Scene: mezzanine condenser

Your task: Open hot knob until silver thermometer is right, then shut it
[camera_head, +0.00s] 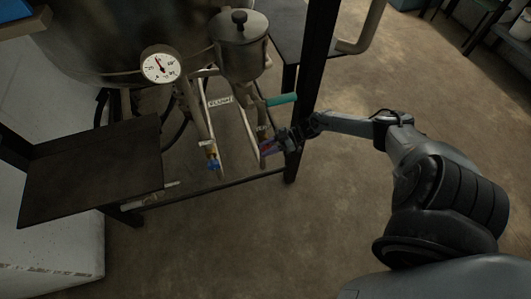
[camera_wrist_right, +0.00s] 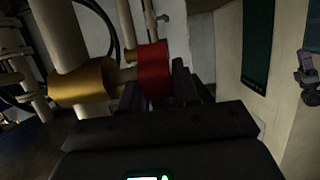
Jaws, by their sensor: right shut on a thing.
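The silver thermometer (camera_head: 160,65) is a round white dial on the side of the big metal vessel (camera_head: 110,45), its needle pointing up and slightly left. The red hot knob (camera_head: 266,148) is on a pipe below the small lidded pot; in the right wrist view the red knob (camera_wrist_right: 154,69) sits between my fingers. My right gripper (camera_head: 280,145) comes in from the right and is shut on the red knob; the wrist view shows the right gripper (camera_wrist_right: 160,95) close up. The fingers partly hide the knob. My left gripper is not in view.
A blue knob (camera_head: 213,164) hangs on the pipe to the left. A teal handle (camera_head: 281,99) sticks out just above my gripper. A dark frame post (camera_head: 312,80) stands close by. A dark shelf (camera_head: 90,170) is at left. Floor at right is open.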

